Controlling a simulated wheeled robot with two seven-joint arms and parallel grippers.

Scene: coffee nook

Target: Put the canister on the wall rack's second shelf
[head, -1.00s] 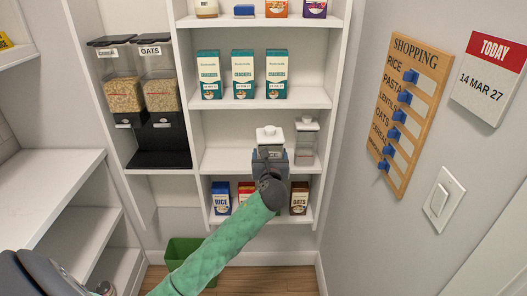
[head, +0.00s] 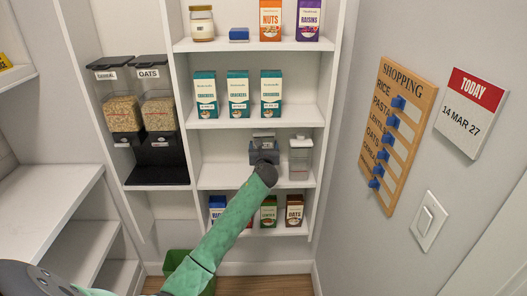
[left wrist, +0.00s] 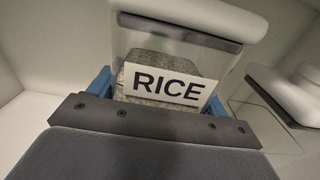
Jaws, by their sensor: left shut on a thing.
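The clear canister labelled RICE (left wrist: 168,84) has a pale lid and grainy contents, and fills the middle of the left wrist view. My left gripper (head: 264,152) is shut on it, with a blue finger at each side. In the head view my gripper mostly hides the canister. The canister is at the wall rack (head: 194,122), in the bay below the crackers, above the shelf board (head: 215,178). I cannot tell whether its base touches the board. My right gripper is not in view.
A second clear canister with a white lid (head: 300,158) stands just right of my gripper on the same shelf. Cracker boxes (head: 238,95) stand on the shelf above, several food boxes (head: 295,210) below. The left part of the canister's shelf is clear.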

